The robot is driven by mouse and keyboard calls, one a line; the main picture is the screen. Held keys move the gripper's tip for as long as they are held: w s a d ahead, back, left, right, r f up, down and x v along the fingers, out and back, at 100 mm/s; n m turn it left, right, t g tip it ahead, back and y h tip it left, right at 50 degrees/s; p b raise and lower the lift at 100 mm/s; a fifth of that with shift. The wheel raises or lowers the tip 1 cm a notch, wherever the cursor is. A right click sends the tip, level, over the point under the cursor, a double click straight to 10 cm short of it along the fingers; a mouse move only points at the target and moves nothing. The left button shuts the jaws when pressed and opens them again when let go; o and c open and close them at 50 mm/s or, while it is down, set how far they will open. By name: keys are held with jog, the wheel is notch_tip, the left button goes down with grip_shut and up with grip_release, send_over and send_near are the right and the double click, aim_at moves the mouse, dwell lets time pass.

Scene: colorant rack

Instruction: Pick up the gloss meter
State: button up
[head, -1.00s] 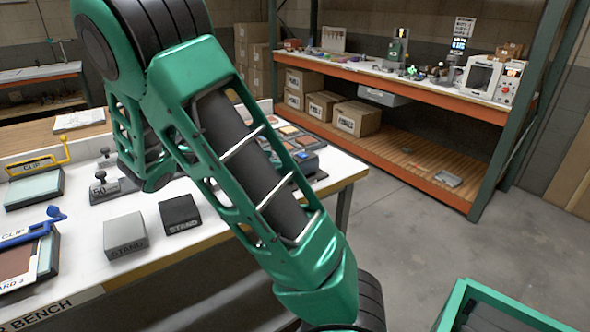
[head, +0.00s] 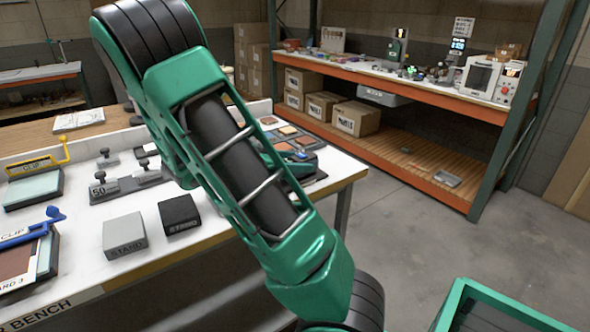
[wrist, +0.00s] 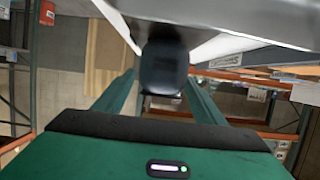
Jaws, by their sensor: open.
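In the wrist view my gripper (wrist: 160,88) is open, with a green finger on each side. A dark, rounded block (wrist: 163,62), perhaps the gloss meter, shows between and just beyond the fingertips, against a pale grey surface. I cannot tell whether the fingers touch it. In the head view my arm's large green link covers the middle of the bench, and my gripper is hidden. I cannot make out a gloss meter there.
The white bench (head: 75,258) holds a grey stand (head: 124,235), a black stand (head: 179,214), weights (head: 103,188) and clip boards (head: 35,188). A tall shelf (head: 420,90) with boxes stands at the back right. A green-rimmed bin (head: 455,305) is at the lower right. Floor between is clear.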

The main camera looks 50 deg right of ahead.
jog(key=shift+s+d+f, duration=0.15)
jog(key=shift+d+f, duration=0.1)
jog(key=shift+d, duration=0.4)
jog(key=shift+c, duration=0.6)
jog(key=c, duration=1.3)
jog(key=shift+c, duration=0.2)
jog(key=shift+r, duration=0.1)
